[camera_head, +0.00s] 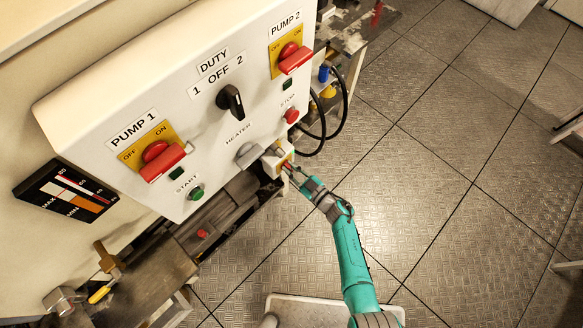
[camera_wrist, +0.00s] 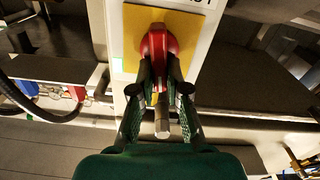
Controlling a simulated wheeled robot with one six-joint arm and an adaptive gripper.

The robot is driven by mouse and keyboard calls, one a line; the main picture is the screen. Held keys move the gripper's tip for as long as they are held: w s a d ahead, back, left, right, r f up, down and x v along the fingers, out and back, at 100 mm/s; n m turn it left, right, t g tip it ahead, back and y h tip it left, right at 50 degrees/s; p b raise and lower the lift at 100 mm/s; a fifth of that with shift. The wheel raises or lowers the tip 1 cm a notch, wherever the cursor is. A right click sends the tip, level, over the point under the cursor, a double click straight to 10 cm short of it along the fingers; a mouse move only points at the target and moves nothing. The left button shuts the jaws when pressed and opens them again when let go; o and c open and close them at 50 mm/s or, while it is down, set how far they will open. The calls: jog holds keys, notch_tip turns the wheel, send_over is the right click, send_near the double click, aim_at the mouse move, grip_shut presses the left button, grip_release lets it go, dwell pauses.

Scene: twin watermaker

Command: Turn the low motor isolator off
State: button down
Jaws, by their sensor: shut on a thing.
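The low motor isolator is a small white box with a yellow plate (camera_wrist: 191,28) and a red handle (camera_wrist: 158,42). In the head view the isolator (camera_head: 272,160) sits low, at the panel's lower right edge, partly hidden by my gripper. My gripper (camera_wrist: 160,68) is shut on the red handle, with one dark finger on each side of it. In the head view my gripper (camera_head: 290,168) reaches the isolator from the lower right. The plate's lettering is not readable, so I cannot tell the handle's position.
The large white panel (camera_head: 215,120) carries a PUMP 1 red handle (camera_head: 163,163), a PUMP 2 red handle (camera_head: 296,60), a black DUTY selector (camera_head: 231,100), a green START button (camera_head: 196,193) and a red STOP button (camera_head: 292,115). Black hoses (camera_head: 345,110) loop nearby.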

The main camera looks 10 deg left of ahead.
jog(key=n, duration=0.4)
jog(key=shift+s+a+f, duration=0.1)
jog(key=shift+s+a, duration=0.1)
jog(key=shift+s, duration=0.05)
jog(key=n, duration=0.4)
jog(key=shift+s+a+f, duration=0.15)
jog(key=shift+f, duration=0.05)
jog(key=n, duration=0.4)
jog(key=shift+s+f, duration=0.15)
jog(key=shift+f, duration=0.15)
jog(key=shift+a+f+n, duration=0.1)
jog(key=shift+f+n, duration=0.05)
jog(key=shift+n, duration=0.75)
jog(key=shift+f+n, duration=0.15)
jog(key=shift+n, duration=0.75)
jog(key=c, duration=1.2)
grip_release()
jog(key=shift+o, duration=0.2)
jog(key=v, duration=1.2)
